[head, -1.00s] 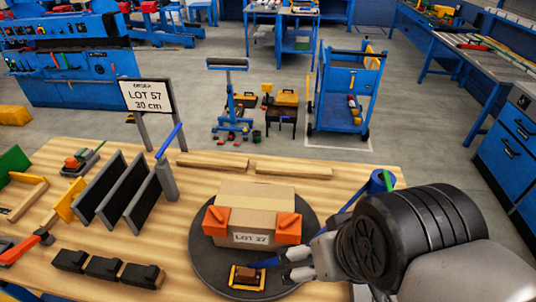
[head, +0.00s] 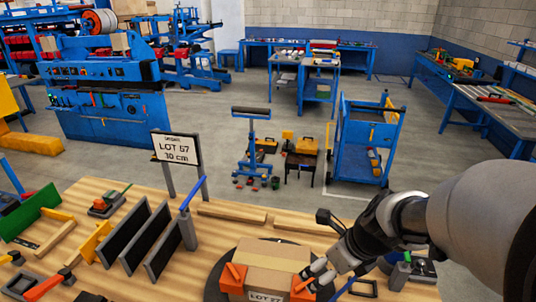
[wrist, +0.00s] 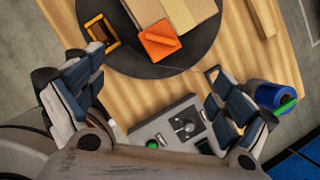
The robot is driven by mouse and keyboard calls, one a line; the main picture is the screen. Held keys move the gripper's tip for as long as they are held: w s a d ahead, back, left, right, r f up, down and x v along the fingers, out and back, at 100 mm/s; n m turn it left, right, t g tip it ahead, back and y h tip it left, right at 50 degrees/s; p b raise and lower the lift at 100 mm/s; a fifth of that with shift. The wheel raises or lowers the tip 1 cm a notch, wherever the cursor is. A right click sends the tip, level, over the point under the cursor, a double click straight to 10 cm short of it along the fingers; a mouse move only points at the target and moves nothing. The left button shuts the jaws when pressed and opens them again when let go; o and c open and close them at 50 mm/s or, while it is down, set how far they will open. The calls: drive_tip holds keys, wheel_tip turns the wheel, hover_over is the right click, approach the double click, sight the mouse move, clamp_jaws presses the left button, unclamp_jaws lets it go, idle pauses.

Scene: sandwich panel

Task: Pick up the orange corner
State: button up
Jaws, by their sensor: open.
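Two orange corners sit on the front corners of a cardboard box, the left one (head: 233,279) and the right one (head: 302,289). The box (head: 275,260) carries a "LOT 27" label and stands on a dark round turntable (head: 222,270). My gripper (head: 318,274) is open and empty, just right of the right corner in the head view. In the wrist view one orange corner (wrist: 160,41) shows beyond the spread fingers (wrist: 153,68), above the middle of the picture.
In the wrist view a yellow-framed piece (wrist: 99,32) lies on the turntable, a grey control box (wrist: 172,127) lies below, and a blue roll (wrist: 273,97) stands right. Black upright panels (head: 145,239) and an order sign (head: 176,148) stand left of the box.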

drive_tip(key=b+x, duration=0.5)
drive_tip(key=x, duration=0.6)
drive_tip(key=shift+d+f+b, duration=0.15)
drive_tip(key=shift+b, duration=0.15)
drive_tip(key=shift+b+x, duration=1.95)
drive_tip(key=shift+x, duration=1.3)
drive_tip(key=shift+d, duration=0.1)
drive_tip(key=c, duration=1)
wheel_tip(320, 180, up, 19)
drive_tip(key=p, duration=1)
drive_tip(key=b, duration=0.5)
hover_over(305, 283)
drive_tip(key=a, duration=0.1)
wheel_tip(305, 283, down, 8)
drive_tip(key=f+b, duration=0.8)
drive_tip(key=f, duration=0.2)
drive_tip(key=shift+w+f, duration=0.1)
drive_tip(key=shift+w, duration=0.1)
